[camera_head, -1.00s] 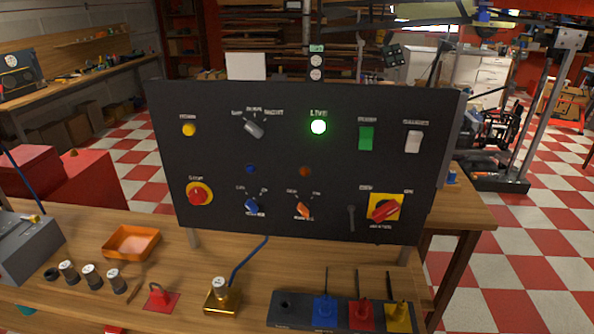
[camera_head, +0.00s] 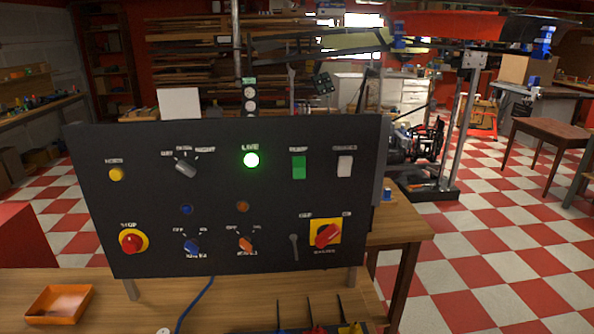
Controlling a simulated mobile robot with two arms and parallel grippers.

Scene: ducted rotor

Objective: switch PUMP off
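The dark control panel (camera_head: 225,225) stands upright on the wooden bench. A green rocker switch (camera_head: 299,167) sits in its upper right, under a small label that looks like PUMP. Which way the rocker is tipped is too small to tell. A white rocker switch (camera_head: 344,167) is to its right. The round lamp (camera_head: 251,160) labelled LIVE glows green to its left. Neither of my grippers shows in the head view, and nothing touches the panel.
The panel also bears a yellow button (camera_head: 116,174), a grey selector (camera_head: 186,169), a red stop button (camera_head: 131,242), a blue knob (camera_head: 191,247), an orange knob (camera_head: 246,244) and a red rotary handle (camera_head: 325,235). An orange tray (camera_head: 60,303) lies front left.

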